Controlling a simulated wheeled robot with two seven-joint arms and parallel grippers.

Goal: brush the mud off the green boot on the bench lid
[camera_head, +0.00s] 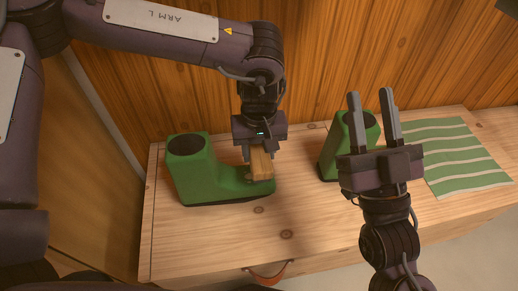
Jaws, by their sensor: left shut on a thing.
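My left gripper (259,152) points down above the toe, shut on a wooden brush (261,165). The brush overlaps the toe end; I cannot tell whether it touches. I make out no clear mud patch; the brush and gripper hide part of the toe. My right gripper (370,94) is open and empty, its fingers pointing away from me, in front of a second green boot (331,157) that it partly hides.
A green and white striped cloth (462,160) lies on the right of the lid. A wooden plank wall (320,50) stands behind the bench. A brown leather pull (268,274) hangs at the front edge. The lid's front middle is clear.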

